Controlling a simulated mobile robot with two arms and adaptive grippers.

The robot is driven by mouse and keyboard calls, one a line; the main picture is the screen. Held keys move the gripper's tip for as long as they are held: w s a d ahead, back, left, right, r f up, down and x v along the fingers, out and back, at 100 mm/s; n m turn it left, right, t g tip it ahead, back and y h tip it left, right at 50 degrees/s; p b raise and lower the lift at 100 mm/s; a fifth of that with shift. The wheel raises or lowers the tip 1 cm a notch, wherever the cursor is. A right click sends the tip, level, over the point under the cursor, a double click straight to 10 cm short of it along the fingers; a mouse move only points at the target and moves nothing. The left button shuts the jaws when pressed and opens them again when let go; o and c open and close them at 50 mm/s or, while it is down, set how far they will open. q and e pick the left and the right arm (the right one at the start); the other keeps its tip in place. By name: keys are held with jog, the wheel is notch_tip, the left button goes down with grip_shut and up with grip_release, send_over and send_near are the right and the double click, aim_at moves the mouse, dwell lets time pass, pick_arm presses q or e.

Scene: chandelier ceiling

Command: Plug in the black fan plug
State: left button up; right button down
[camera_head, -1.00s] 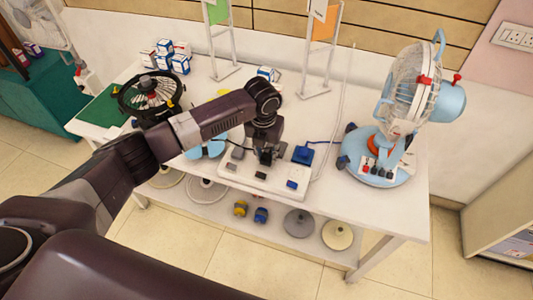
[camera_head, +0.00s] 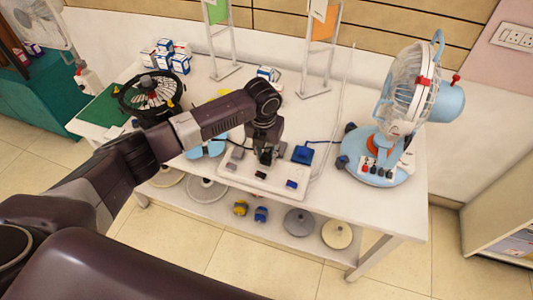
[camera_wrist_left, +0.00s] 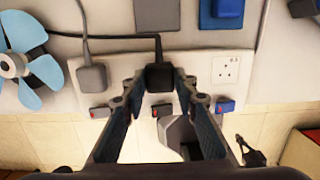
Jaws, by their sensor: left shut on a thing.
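The black plug (camera_wrist_left: 160,77) sits at the middle socket of a white socket board (camera_wrist_left: 205,72), its black cord running left. My left gripper (camera_wrist_left: 159,88) is shut on this plug, one finger on each side. In the head view my left gripper (camera_head: 265,155) points down over the board (camera_head: 232,180) near the table's front edge. The plug's pins are hidden, so I cannot tell how deep it sits. My right gripper is not in view.
A grey plug (camera_wrist_left: 92,77) is at the socket to the left; the socket (camera_wrist_left: 226,68) to the right is empty. A blue fan (camera_head: 410,90) stands right, a black fan (camera_head: 150,95) left.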

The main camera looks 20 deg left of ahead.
aim_at(265, 161)
pick_arm(q)
jog(key=shift+f+b, duration=0.3)
jog(key=shift+f, duration=0.3)
jog(key=o, duration=1.2)
jog(key=shift+c, duration=0.2)
notch_tip(265, 161, up, 12)
jog(key=s, duration=0.1)
jog(key=shift+s, duration=0.2)
